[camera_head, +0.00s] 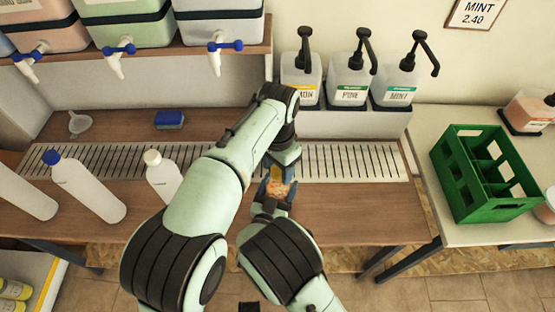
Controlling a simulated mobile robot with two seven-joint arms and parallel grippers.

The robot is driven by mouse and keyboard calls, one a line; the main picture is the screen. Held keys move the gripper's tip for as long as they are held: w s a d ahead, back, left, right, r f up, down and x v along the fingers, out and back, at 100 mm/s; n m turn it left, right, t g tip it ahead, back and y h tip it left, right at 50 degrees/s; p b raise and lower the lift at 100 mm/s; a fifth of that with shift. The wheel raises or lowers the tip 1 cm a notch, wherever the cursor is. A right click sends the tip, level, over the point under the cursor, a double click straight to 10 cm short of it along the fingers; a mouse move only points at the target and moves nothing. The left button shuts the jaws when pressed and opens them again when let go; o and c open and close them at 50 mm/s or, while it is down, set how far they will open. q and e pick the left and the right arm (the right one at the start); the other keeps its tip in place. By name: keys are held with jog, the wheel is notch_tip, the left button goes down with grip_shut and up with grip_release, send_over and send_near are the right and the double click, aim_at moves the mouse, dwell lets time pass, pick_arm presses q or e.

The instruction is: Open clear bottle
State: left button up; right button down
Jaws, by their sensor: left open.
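No bottle that I can clearly call clear shows. A small orange-brown thing (277,187) shows at the jaws of my left gripper (278,180); I cannot tell what it is. My left arm reaches over the drip grate, and its gripper is open, pointing toward the front of the bench. My right arm comes up from below, its end close to the left gripper; its fingers are too hidden to read. At the left stand a whitish blue-capped bottle (88,186), a whitish white-capped bottle (162,176) and a whitish bottle (25,193) cut by the frame edge.
Pump bottles labelled PINE (347,85) and MINT (397,88), plus a third, stand on the back ledge. Drums with blue taps (224,45) line a shelf. A blue sponge (169,120) and funnel (79,124) lie behind the grate (345,162). A green crate (470,205) stands right.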

pick_arm(q)
grip_shut()
jog(key=n, duration=0.6)
jog(key=shift+r, duration=0.25)
dwell(0.6)
jog(key=shift+r, duration=0.9)
